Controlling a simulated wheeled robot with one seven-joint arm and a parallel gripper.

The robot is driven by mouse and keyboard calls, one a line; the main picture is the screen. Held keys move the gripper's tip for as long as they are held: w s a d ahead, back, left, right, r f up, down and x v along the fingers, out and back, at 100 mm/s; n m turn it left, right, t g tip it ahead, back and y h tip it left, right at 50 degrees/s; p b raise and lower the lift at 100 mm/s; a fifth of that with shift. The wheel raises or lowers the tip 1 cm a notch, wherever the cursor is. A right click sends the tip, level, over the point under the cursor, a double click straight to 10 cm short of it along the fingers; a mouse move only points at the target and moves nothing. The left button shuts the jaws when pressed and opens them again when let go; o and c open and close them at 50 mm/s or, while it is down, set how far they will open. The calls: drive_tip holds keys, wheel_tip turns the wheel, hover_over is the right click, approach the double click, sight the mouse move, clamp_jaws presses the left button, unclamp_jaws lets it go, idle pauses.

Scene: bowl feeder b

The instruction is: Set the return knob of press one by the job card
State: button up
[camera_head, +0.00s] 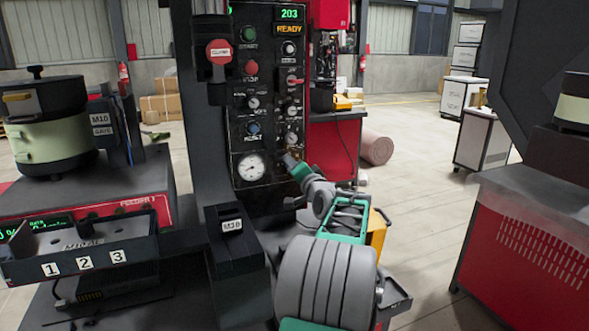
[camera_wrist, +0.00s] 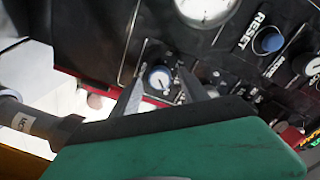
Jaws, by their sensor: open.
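The press's black control panel (camera_head: 268,20) stands in the middle of the head view, with displays reading 203 and READY. It carries buttons, several small dial knobs and a round white gauge (camera_head: 251,168). My gripper (camera_head: 287,158) is at the lower right of the panel and partly hides it. In the wrist view my gripper (camera_wrist: 164,72) is open, with a small round dial knob (camera_wrist: 159,79) seen between its fingers. I cannot tell whether the fingers touch it. Its label is not readable, so I cannot tell which knob is the return knob. I see no readable job card.
A blue RESET button (camera_wrist: 268,41) is to the right of the fingers in the wrist view. A feeder (camera_head: 100,205) with a bowl (camera_head: 50,140) stands at left, near a dark tray (camera_head: 80,262) marked 1, 2, 3. A red-sided bench (camera_head: 530,240) is at right.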

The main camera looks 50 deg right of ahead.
drive_tip(key=v, duration=0.7)
drive_tip(key=shift+s+a, duration=0.2)
drive_tip(key=shift+s, duration=0.15)
